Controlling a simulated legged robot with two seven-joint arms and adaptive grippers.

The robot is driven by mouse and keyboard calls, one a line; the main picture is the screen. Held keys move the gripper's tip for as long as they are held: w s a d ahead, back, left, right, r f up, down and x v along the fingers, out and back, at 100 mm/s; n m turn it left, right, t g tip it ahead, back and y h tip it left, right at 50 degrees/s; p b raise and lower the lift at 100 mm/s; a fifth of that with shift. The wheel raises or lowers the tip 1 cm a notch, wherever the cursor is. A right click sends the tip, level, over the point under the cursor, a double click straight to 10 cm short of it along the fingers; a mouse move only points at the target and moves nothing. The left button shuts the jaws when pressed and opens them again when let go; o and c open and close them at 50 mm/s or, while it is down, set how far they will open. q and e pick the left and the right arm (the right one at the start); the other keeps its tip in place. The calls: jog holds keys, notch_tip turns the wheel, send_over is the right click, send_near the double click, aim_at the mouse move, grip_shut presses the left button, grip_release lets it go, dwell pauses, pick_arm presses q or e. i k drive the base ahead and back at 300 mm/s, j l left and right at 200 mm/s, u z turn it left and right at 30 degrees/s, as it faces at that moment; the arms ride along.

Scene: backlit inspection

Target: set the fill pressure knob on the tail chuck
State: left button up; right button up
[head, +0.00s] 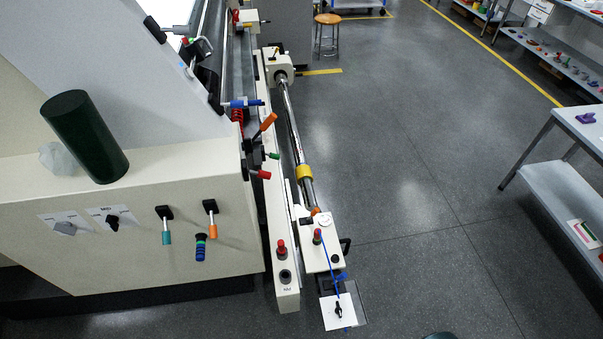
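A small black knob (338,309) sits on a white square plate (331,317) at the near end of the machine, at the bottom of the head view. A blue line runs from the end block (318,258) down to this plate. A steel shaft (293,125) with a yellow collar (304,173) runs back from that block. Which part is the tail chuck is not labelled legibly, and the knob's marking is too small to read. Neither of my grippers shows in the view.
A cream cabinet at left carries a grey knob (65,228), another black knob (113,220) and orange and teal levers. Red-topped buttons (281,247) sit near the rail's end. Open floor lies right; shelves (560,190) stand at the far right.

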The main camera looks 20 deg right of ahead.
aim_at(338, 310)
jog(key=k+j+z, duration=0.15)
jog(key=z, duration=0.3)
jog(key=k+j+z, duration=0.15)
jog(key=z, duration=0.3)
jog(key=k+z, duration=0.25)
jog(key=z, duration=0.25)
